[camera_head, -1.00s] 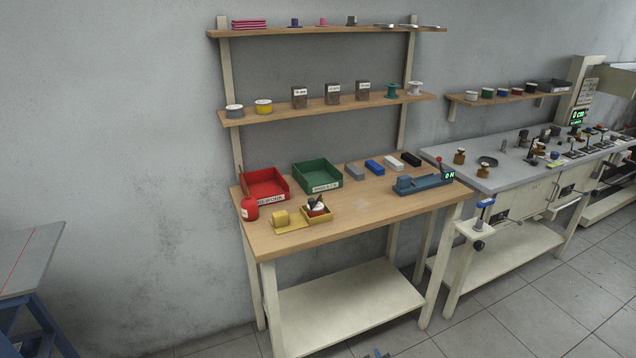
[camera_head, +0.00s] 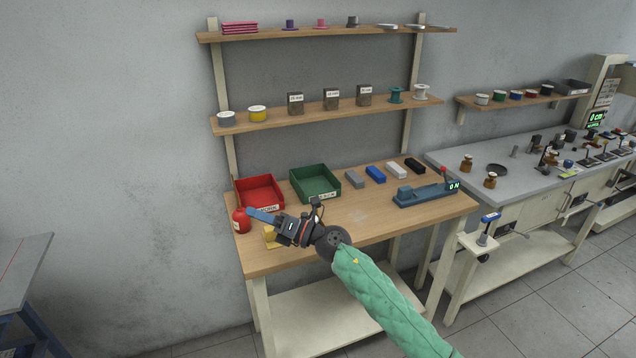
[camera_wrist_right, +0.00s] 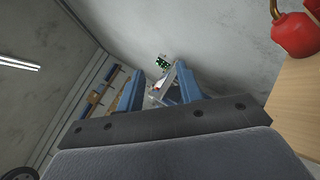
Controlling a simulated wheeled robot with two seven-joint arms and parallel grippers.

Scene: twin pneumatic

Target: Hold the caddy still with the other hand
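My right gripper (camera_head: 258,215) reaches in over the front left of the wooden bench, its blue fingers pointing left near the red bottle (camera_head: 241,220). In the right wrist view, the two blue fingers (camera_wrist_right: 158,87) stand apart with nothing between them. My left gripper is not in view.
A red bin (camera_head: 262,193) and a green bin (camera_head: 316,184) stand behind the gripper. Several small blocks lie to their right, with a blue-grey device (camera_head: 425,195) displaying digits. The bench top (camera_head: 372,213) is clear around its middle. The red bottle also shows in the right wrist view (camera_wrist_right: 296,34).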

